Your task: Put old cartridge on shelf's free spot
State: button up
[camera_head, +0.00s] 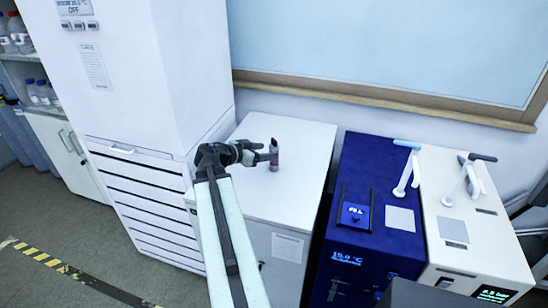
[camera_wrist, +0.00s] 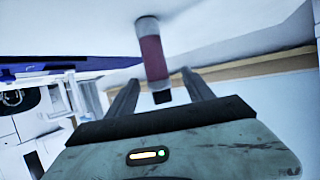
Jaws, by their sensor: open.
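A small cartridge (camera_head: 274,155) stands upright on the white cabinet top (camera_head: 302,140). In the wrist view the cartridge (camera_wrist: 152,58) has a dark red body, a pale grey end against the white surface and a dark end towards me. My gripper (camera_head: 262,156) is open just left of the cartridge in the head view. In the wrist view my gripper's two fingers (camera_wrist: 160,90) are on either side of the cartridge's dark end, with gaps showing on both sides. I cannot tell which surface is the shelf with the free spot.
A tall white unit (camera_head: 130,70) stands left of the cabinet. A dark blue instrument (camera_head: 378,170) and a cream instrument (camera_head: 460,180), both with levers, stand to the right. Shelves with bottles (camera_head: 40,92) are at far left. The cabinet top around the cartridge is clear.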

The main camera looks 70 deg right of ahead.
jog(key=shift+b+x, duration=0.45)
jog(key=shift+x, duration=0.65)
jog(key=shift+b+x, duration=0.95)
jog(key=shift+x, duration=1.8)
jog(key=shift+s+a, duration=0.15)
jog(key=shift+a, duration=0.05)
grip_shut()
